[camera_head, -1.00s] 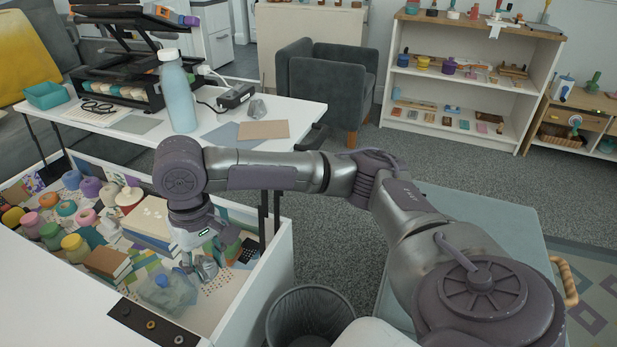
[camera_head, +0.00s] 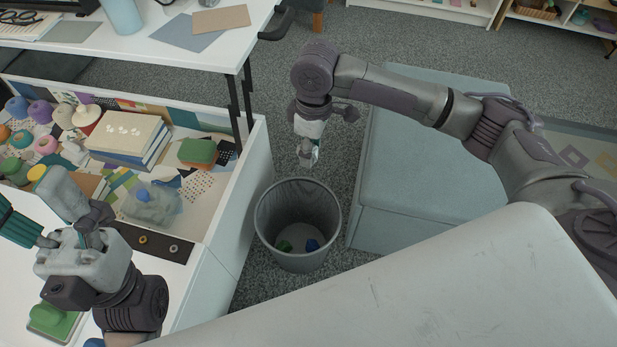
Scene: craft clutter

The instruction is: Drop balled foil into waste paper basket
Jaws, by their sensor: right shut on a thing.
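The waste paper basket (camera_head: 272,232) is a round grey bin on the carpet beside the white drawer, open at the top. A green item and a blue item lie at its bottom. My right gripper (camera_head: 307,158) points down just above the basket's far rim. It is shut on a small silvery piece, apparently the balled foil; the fingers mostly hide it. My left gripper (camera_head: 68,236) is at the lower left, over the drawer's near edge. Its fingers overlap with grey and teal shapes, so I cannot tell whether it is open or shut.
The open drawer (camera_head: 225,190) holds yarn-like balls, stacked books (camera_head: 125,135), a sponge (camera_head: 198,152) and a crumpled clear bag (camera_head: 152,203). A grey-blue padded bench (camera_head: 430,150) stands right of the basket. A white desk (camera_head: 165,48) is behind.

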